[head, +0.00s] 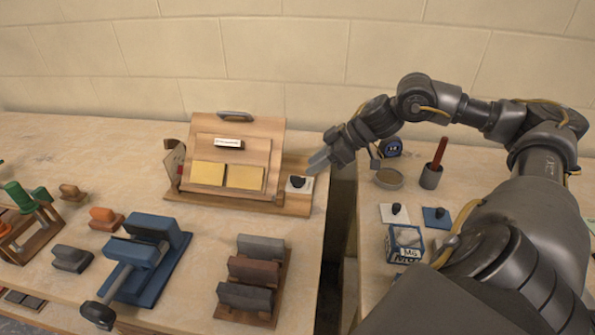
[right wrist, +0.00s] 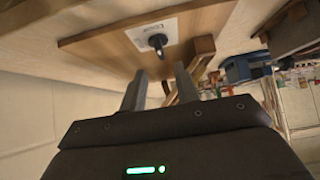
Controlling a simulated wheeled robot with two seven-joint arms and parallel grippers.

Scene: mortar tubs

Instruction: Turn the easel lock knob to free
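The easel (head: 232,160) is a wooden stand with a tilted board on the left table, two yellow pads on it. Its lock knob (head: 297,181) is black and sits on a white plate (head: 302,188) on the wooden base at the easel's right. The knob also shows in the right wrist view (right wrist: 157,41), on its white plate (right wrist: 149,34). My right gripper (right wrist: 157,76) has its two fingers apart with nothing between them, pointing toward the knob, with a gap left. In the head view my right gripper (head: 318,162) is just up and right of the knob. My left gripper is not in view.
A blue clamp-like tool (head: 148,258) and a rack of dark blocks (head: 251,275) stand in front of the easel. A gap separates the tables. The right table holds a cup (head: 431,177), a round dish (head: 388,179) and a small box (head: 404,243). A block wall stands behind.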

